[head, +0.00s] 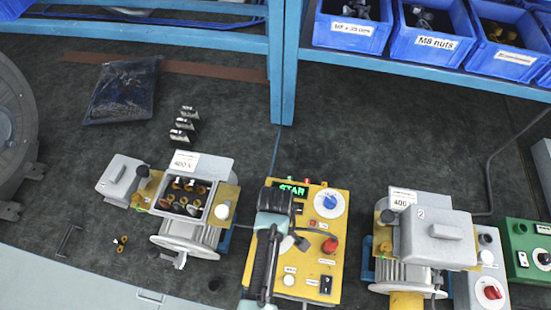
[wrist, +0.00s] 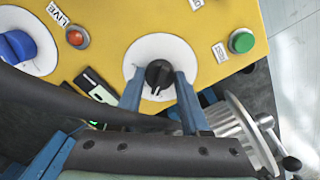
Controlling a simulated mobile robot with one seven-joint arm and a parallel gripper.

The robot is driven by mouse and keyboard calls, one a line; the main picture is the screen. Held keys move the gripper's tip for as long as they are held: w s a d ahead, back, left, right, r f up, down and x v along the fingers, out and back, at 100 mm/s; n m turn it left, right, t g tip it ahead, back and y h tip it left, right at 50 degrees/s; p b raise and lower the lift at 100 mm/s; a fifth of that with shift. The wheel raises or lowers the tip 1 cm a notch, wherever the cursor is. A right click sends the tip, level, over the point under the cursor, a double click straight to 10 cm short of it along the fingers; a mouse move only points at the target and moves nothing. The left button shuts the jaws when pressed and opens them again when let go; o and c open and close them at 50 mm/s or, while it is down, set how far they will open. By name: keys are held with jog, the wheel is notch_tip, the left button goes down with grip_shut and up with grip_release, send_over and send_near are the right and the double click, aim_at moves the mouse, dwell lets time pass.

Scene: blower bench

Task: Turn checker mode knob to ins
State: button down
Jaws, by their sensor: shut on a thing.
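The yellow checker panel (head: 320,265) stands at the middle of the bench in the head view, with its lit green display (head: 292,190) partly covered by my arm. In the wrist view a black knob (wrist: 158,76) with a white pointer line sits on a round white dial (wrist: 135,62). I take it to be the mode knob; its dial markings are too small to read. My gripper (wrist: 160,88) is shut on this knob, one blue finger on each side. In the head view my arm hides most of the knob.
A blue knob (wrist: 15,47), a red button (wrist: 78,37) and a green button (wrist: 242,40) are on the panel around the dial. Blower units stand left (head: 190,200) and right (head: 425,240) of the checker. Blue bins (head: 430,40) are at the back.

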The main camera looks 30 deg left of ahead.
jog(key=m+p, duration=0.1)
jog(key=m, duration=0.5)
jog(key=shift+p, duration=0.3)
jog(key=shift+m, duration=0.3)
jog(key=shift+c, duration=1.9)
grip_release()
notch_tip(320, 180, up, 13)
jog(key=b, duration=0.1)
